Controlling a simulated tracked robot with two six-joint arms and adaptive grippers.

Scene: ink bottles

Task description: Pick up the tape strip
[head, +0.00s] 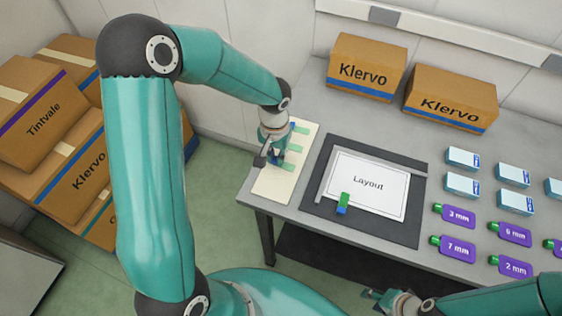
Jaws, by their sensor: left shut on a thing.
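Green tape strips with blue ends lie on a cream board (270,192) at the table's left edge; the far strip (301,130), the middle strip (296,149) and the near strip (289,166) show in part. My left gripper (264,157) is over the board at their left ends, shut on a tape strip; its own wrist hides the grip, so which strip it holds is unclear. Another green and blue strip (343,203) lies on the white Layout sheet (375,187). My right gripper (376,298) is low at the bottom edge, away from the strips; its jaws are too small to judge.
The sheet lies on a dark mat (326,225) with a grey bar along its far and left sides. Two Klervo cartons (366,68) stand at the back. More cartons (60,150) are stacked at left.

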